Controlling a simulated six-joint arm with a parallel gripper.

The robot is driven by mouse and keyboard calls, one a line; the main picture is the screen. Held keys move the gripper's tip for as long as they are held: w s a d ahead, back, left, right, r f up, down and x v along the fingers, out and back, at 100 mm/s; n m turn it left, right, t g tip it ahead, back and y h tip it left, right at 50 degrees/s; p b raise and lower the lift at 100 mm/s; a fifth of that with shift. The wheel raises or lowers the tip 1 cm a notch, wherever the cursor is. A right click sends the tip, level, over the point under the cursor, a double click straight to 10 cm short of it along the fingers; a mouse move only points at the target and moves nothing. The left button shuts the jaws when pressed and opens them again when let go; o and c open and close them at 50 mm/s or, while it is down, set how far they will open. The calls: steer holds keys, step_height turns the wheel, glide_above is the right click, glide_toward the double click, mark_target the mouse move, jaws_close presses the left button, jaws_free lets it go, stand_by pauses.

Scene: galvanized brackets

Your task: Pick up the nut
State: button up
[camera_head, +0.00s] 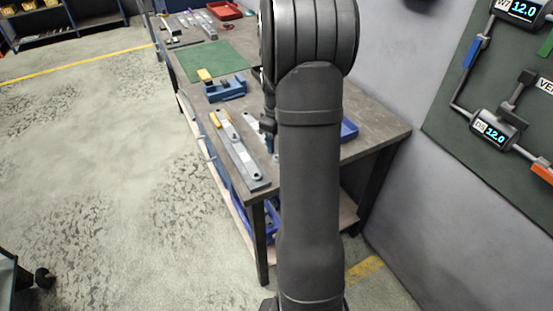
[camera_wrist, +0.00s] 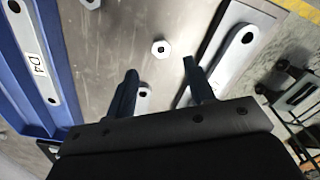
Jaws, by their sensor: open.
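The nut (camera_wrist: 161,47) is a small pale hexagonal piece with a dark hole. It lies flat on the grey bench top in the wrist view, just beyond the fingertips and roughly centred between them. My gripper (camera_wrist: 159,69) is open, with two dark fingers apart and nothing held between them. The height of the fingers above the bench is hard to judge. In the head view my arm covers most of the work area, and I cannot make out the nut there.
A long galvanized bracket (camera_wrist: 222,62) lies close to the right finger. Another pale piece with a hole (camera_wrist: 142,96) shows between the fingers. A blue tray (camera_wrist: 14,22) holding a labelled strip is at left. The bench (camera_head: 375,128) also carries a green mat (camera_head: 213,61) and a blue fixture (camera_head: 226,90).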

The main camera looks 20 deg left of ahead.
steer(key=shift+s+f, duration=0.1)
steer(key=shift+f, duration=2.7)
steer(key=shift+c, duration=0.2)
steer(key=c, duration=1)
